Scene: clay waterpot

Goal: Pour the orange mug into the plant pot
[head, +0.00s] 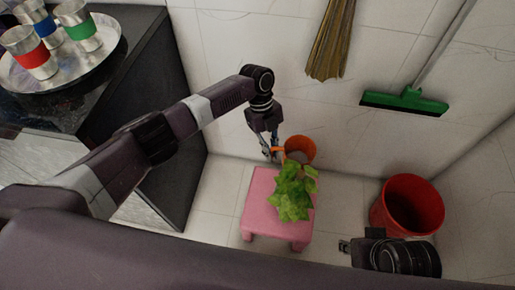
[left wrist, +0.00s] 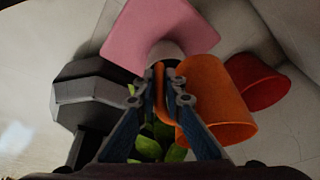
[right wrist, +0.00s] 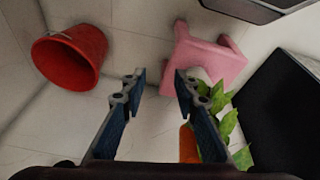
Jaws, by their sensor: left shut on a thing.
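The orange mug (head: 301,149) is held over the back of the pink stool, just behind the plant. My left gripper (head: 272,150) is shut on the mug's handle; the left wrist view shows the mug (left wrist: 214,100) tilted beside the fingers. The plant (head: 292,194) has green leaves and stands on the stool. Its pot is hidden by leaves in the head view; a pale part of it (left wrist: 165,52) shows behind my fingers in the left wrist view. My right gripper (right wrist: 155,85) is open and empty, apart from the plant and stool.
The pink stool (head: 259,200) stands on the tiled floor. A red bucket (head: 408,204) is at the right. A dark counter with a metal tray (head: 108,56) of banded cups is at the left. A broom (head: 331,45) and a green squeegee (head: 405,100) lean at the back.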

